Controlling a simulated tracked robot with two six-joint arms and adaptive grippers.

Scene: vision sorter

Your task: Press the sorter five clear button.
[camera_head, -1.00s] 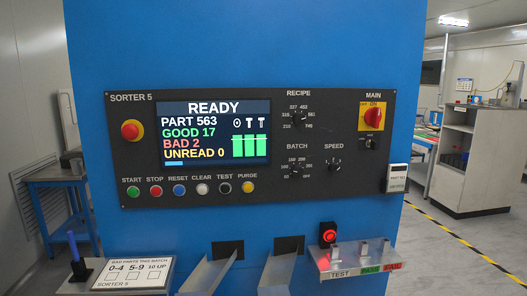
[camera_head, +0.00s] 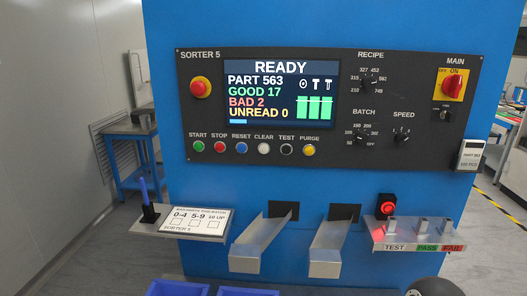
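The sorter five panel (camera_head: 365,85) is a dark plate on the blue machine front. Its clear button (camera_head: 264,149) is white and sits under the CLEAR label, between the blue reset button (camera_head: 241,148) and the black test button (camera_head: 287,149). The screen (camera_head: 280,93) reads READY, PART 563, GOOD 17, BAD 2, UNREAD 0. Neither of my grippers can be made out in the head view. A dark rounded shape shows at the bottom right edge, too cut off to identify.
Below the panel, two metal chutes (camera_head: 262,245) stick out. A shelf with a card (camera_head: 187,222) and a blue pen (camera_head: 144,192) is at left. A test shelf (camera_head: 412,247) with a red-lit button (camera_head: 387,208) is at right. Blue bins (camera_head: 178,288) stand below.

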